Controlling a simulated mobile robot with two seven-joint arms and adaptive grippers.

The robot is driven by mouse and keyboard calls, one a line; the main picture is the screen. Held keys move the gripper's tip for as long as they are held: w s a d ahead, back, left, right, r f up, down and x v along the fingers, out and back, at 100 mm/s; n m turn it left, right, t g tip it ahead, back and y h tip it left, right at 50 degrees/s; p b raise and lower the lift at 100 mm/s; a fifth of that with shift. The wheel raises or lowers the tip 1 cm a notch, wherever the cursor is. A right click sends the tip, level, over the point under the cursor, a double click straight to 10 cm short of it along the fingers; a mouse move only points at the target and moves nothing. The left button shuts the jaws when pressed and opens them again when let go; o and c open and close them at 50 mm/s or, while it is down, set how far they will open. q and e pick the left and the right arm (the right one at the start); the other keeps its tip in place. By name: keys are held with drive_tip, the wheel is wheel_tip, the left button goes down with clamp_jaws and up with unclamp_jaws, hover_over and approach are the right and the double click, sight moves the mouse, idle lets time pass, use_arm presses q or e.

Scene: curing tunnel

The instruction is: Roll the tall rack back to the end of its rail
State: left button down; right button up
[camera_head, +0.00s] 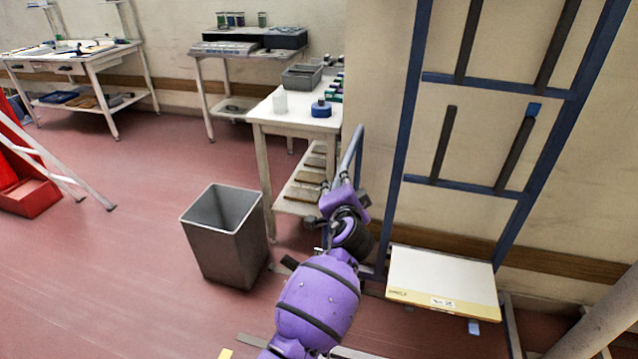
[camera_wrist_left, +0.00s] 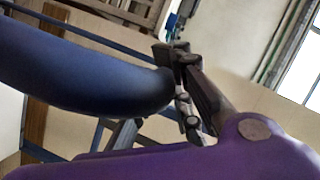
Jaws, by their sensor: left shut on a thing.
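The tall rack (camera_head: 402,140) is a blue upright frame with crossbars and dark slanted pegs, standing at the right in the head view. A pale board (camera_head: 440,275) with a yellowish front edge lies low in it. A grey-blue handle bar (camera_head: 353,150) stands out at its left side. My left gripper (camera_head: 336,188) is shut on this handle bar. In the left wrist view the dark fingers (camera_wrist_left: 188,88) meet the thick blue bar (camera_wrist_left: 75,62); the exact contact is partly hidden. My right gripper is not in view. The rail cannot be made out clearly.
A grey bin (camera_head: 225,240) stands on the red floor just left of my left arm. A white bench (camera_head: 300,118) with small items stands behind the handle. Other tables (camera_head: 85,60) line the back wall. The floor at the lower left is clear.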

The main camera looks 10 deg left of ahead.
use_arm(q)
drive_tip(key=shift+s+d+f, duration=0.15)
drive_tip(key=shift+d+f, duration=0.2)
drive_tip(key=shift+d, duration=0.25)
drive_tip(key=shift+s+d+f, duration=0.1)
drive_tip(key=shift+d+f, duration=0.2)
drive_tip(key=shift+d, duration=0.3)
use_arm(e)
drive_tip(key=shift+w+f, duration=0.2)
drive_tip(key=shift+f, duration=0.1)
use_arm(q)
drive_tip(key=c, duration=1.8)
unclamp_jaws()
drive_tip(key=shift+d, duration=0.15)
drive_tip(key=shift+o, duration=0.2)
drive_tip(key=shift+w+r, duration=0.1)
drive_tip(key=shift+r, duration=0.1)
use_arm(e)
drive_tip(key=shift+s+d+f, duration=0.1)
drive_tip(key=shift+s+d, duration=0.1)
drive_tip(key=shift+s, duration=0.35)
use_arm(q)
drive_tip(key=shift+r, duration=0.1)
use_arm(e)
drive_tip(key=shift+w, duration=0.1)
